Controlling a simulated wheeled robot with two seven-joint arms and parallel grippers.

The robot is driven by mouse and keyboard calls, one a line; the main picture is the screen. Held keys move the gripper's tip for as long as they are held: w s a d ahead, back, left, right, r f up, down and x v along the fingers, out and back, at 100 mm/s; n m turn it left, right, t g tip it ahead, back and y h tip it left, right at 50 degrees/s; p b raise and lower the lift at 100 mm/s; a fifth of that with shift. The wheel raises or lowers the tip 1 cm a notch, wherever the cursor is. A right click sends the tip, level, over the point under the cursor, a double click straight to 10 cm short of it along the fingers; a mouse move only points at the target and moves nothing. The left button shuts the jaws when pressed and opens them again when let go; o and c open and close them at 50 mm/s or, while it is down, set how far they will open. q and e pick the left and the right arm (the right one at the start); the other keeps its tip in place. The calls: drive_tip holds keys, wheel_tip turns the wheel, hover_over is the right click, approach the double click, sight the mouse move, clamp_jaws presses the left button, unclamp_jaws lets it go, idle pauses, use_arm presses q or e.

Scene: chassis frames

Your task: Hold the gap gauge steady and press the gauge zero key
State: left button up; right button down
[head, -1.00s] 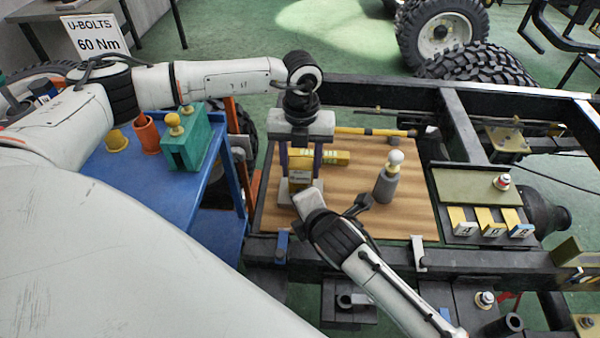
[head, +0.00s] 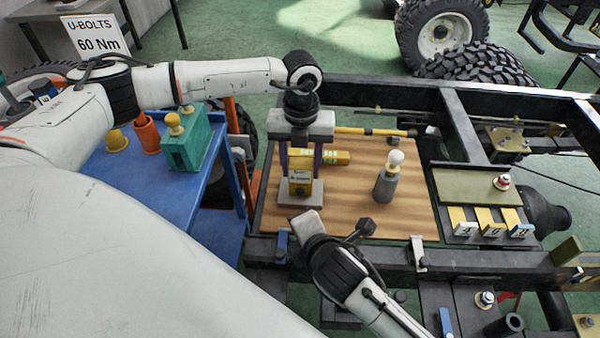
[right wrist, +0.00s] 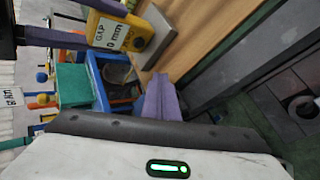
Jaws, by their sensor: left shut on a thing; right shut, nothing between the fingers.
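The gap gauge (head: 300,183) is a yellow block with a white label on a grey base, upright on a wooden board. My left gripper (head: 301,162) comes down from above, its purple fingers shut on the gauge's sides. In the right wrist view the gauge (right wrist: 111,34) reads "GAP 0 mm" and has a dark round key (right wrist: 138,43) on its face. My right gripper (head: 308,224) is in front of the gauge, apart from it. Its purple fingers (right wrist: 163,98) are shut and empty; they are hidden in the head view.
A yellow block (head: 337,158) lies right behind the gauge. A grey post with a pale knob (head: 387,180) stands to the right on the board (head: 400,222). Black chassis rails (head: 470,262) surround the board. A blue cart (head: 130,190) is at the left.

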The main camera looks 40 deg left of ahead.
use_arm(q)
drive_tip(key=o, duration=1.2)
drive_tip(key=shift+o, duration=0.2)
wheel_tip(320, 180, up, 12)
